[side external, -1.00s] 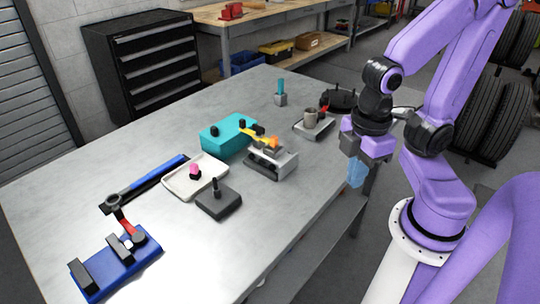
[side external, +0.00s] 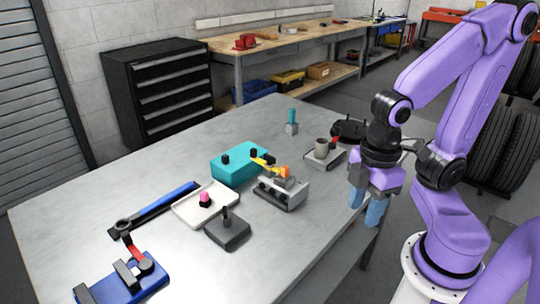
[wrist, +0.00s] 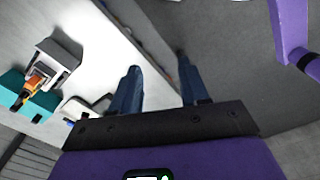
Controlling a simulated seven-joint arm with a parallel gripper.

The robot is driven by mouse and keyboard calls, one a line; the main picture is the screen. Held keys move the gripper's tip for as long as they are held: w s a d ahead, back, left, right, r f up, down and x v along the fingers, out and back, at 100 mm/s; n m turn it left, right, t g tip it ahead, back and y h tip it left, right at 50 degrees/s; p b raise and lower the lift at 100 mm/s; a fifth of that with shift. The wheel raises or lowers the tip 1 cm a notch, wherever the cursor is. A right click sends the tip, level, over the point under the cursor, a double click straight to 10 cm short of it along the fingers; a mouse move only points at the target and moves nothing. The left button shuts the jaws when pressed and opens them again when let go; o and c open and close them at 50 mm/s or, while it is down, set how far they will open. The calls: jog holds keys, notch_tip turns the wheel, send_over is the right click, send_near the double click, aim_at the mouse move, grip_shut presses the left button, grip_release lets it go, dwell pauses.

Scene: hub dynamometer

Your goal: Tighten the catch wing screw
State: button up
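My gripper (side external: 367,212) hangs off the right edge of the table, empty, with its two blue fingers apart. The wrist view also shows the gripper (wrist: 158,72) open, with nothing between the fingers. A grey fixture (side external: 282,193) stands mid-table, with a yellow and orange lever (side external: 268,165) above it, reaching toward a teal box (side external: 232,170). The fixture (wrist: 57,62) and lever (wrist: 32,90) also show at the left of the wrist view. I cannot tell which small part is the catch wing screw. The gripper is well apart from all of these.
A white tray (side external: 188,213) with a pink knob (side external: 204,199), a dark block (side external: 228,236) with a post, and a blue fixture (side external: 150,272) lie to the left. The table's near right area is clear.

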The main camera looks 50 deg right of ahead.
jog(key=o, duration=0.4)
jog(key=shift+n, duration=0.5)
jog(key=w+r, duration=0.1)
jog(key=w, duration=0.1)
jog(key=w+a+r, duration=0.1)
jog(key=w, duration=0.2)
jog(key=w+a+r, duration=0.1)
jog(key=w, duration=0.1)
jog(key=shift+w+a, duration=0.2)
notch_tip(320, 180, up, 7)
jog(key=n, duration=0.4)
send_over(270, 160)
jog(key=f, duration=1.7)
jog(key=shift+w+d+f, duration=0.2)
jog(key=shift+w, duration=0.1)
jog(key=c, duration=1.1)
